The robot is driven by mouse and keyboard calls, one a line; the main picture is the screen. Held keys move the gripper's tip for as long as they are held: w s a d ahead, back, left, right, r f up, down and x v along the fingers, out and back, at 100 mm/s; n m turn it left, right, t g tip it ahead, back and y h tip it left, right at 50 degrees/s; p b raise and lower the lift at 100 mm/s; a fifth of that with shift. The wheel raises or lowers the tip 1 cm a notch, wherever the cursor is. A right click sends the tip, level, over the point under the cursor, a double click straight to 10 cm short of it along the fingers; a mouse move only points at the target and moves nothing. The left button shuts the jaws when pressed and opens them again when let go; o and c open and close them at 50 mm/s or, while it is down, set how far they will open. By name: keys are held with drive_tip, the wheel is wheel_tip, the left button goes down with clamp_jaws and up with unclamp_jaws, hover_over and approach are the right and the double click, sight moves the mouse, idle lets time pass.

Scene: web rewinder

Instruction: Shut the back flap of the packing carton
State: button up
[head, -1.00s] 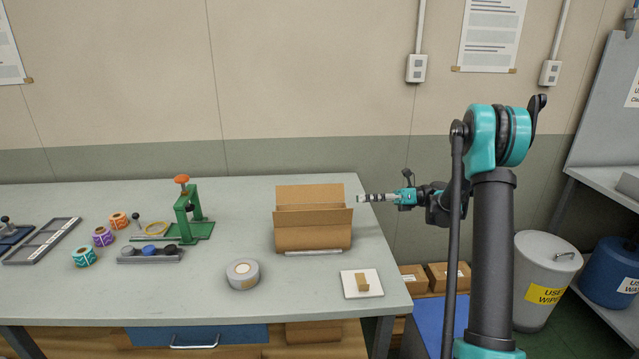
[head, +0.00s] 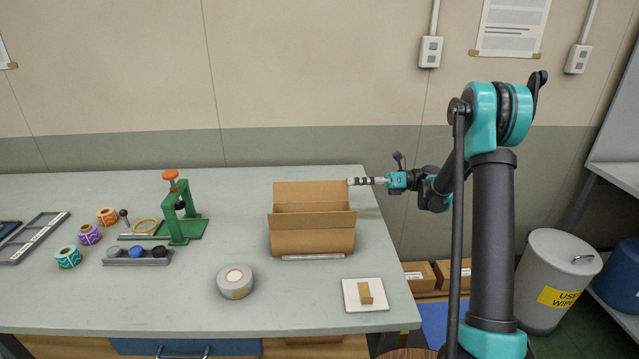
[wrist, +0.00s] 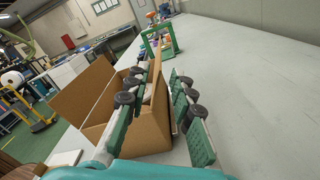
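The brown packing carton (head: 312,238) stands on the table. Its back flap (head: 311,192) stands upright along the wall side; the front flap (head: 311,220) leans outward toward me. My gripper (head: 351,181) is at the back flap's right edge, near its top. In the wrist view, my gripper (wrist: 157,98) is open, with one dark-padded finger on each side of the back flap (wrist: 155,103). A gap shows between the flap and the right finger; contact with the left finger is unclear. The front flap (wrist: 82,92) is at the left there.
A tape roll (head: 236,281) and a white pad with a small brown block (head: 365,294) lie in front of the carton. A green press (head: 180,215) stands to its left. The table behind the carton is clear, up to the wall.

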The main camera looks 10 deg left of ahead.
sight(319, 183)
drive_tip(key=x, duration=1.1)
drive_tip(key=shift+s+a, duration=0.1)
drive_tip(key=shift+a, duration=0.2)
drive_tip(key=shift+c, duration=0.6)
clamp_jaws()
